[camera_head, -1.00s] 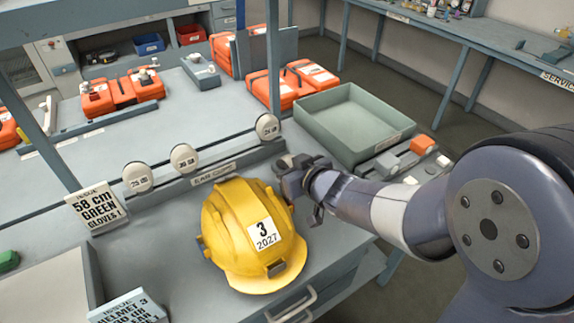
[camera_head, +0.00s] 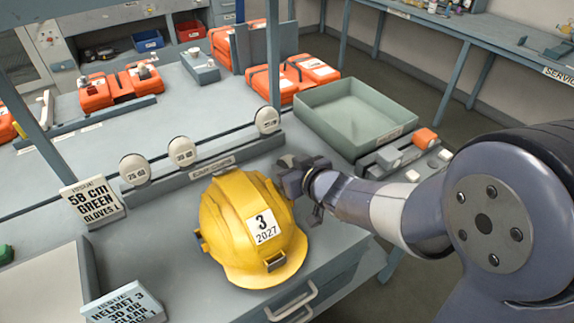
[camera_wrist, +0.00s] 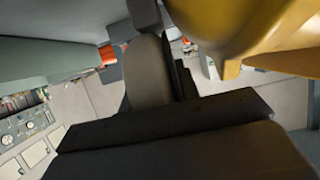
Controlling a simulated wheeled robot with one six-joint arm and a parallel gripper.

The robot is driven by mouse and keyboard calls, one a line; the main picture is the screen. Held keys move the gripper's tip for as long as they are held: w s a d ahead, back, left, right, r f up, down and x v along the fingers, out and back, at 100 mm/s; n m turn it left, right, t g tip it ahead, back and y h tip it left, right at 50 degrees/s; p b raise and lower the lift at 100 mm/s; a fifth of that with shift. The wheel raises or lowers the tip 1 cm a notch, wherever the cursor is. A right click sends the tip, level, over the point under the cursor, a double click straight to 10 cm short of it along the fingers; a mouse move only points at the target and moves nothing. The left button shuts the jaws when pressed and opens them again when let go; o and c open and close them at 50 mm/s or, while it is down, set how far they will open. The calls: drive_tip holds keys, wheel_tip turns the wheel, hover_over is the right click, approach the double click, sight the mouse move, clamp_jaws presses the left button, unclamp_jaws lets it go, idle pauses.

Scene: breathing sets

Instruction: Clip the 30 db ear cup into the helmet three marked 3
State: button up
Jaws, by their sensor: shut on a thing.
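The yellow helmet marked 3 (camera_head: 232,217) stands upright on the bench at the front. It also shows in the wrist view (camera_wrist: 240,28), at the upper right. My gripper (camera_head: 290,174) is beside the helmet's right rear side, close to its shell. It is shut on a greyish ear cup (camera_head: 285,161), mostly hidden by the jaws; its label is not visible. The wrist view shows a grey rounded piece (camera_wrist: 148,72) between dark jaw parts. I cannot tell whether the cup touches the helmet.
Three white ear cups stand on the rack (camera_head: 203,171) behind the helmet, with a gap between the middle and right ones; their labels are small. An empty green tray (camera_head: 318,137) is behind my gripper. Issue cards (camera_head: 92,203) (camera_head: 123,305) stand at left.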

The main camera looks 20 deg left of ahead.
drive_tip(key=shift+f, duration=0.4)
drive_tip(key=o, duration=1.2)
drive_tip(key=p+v, duration=0.2)
drive_tip(key=v, duration=0.9)
drive_tip(key=shift+w+f, duration=0.1)
